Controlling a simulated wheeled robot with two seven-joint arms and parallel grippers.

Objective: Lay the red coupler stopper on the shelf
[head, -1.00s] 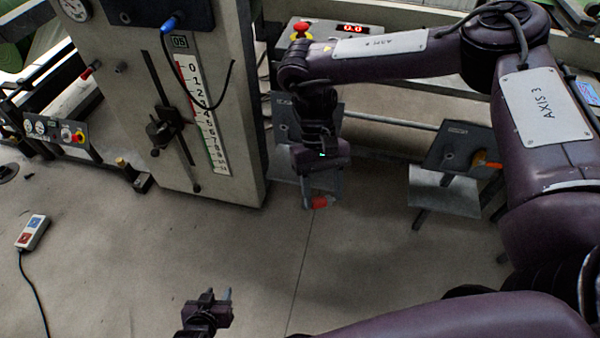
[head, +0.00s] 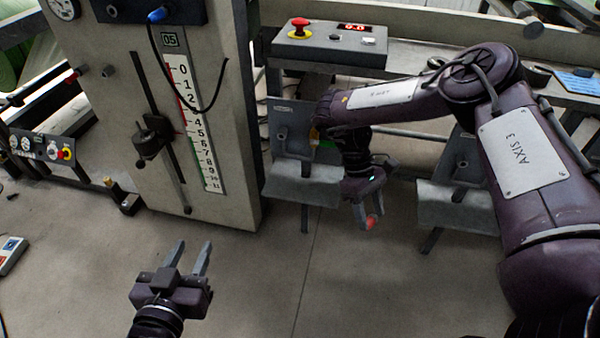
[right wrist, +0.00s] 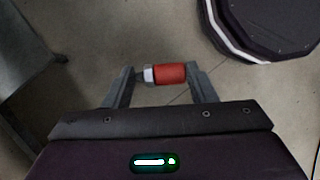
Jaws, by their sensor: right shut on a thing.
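The red coupler stopper (right wrist: 170,74) is a short red cylinder with a pale metal end, held crosswise between the fingertips in the right wrist view. In the head view the stopper (head: 371,222) shows small and red at the fingertips. My right gripper (head: 368,222) is shut on it, in the air over the floor. Two grey metal shelves stand behind: the left shelf (head: 300,186) and the right shelf (head: 455,212), one on each side of my right gripper. The stopper is clear of both in the head view. My left gripper (head: 187,258) is open and empty at the lower left.
A tall machine column (head: 225,120) with a number scale stands left of the shelves. A control box (head: 330,45) with a red button and display sits on the rail behind. A remote (head: 10,253) lies on the floor at far left. The middle floor is clear.

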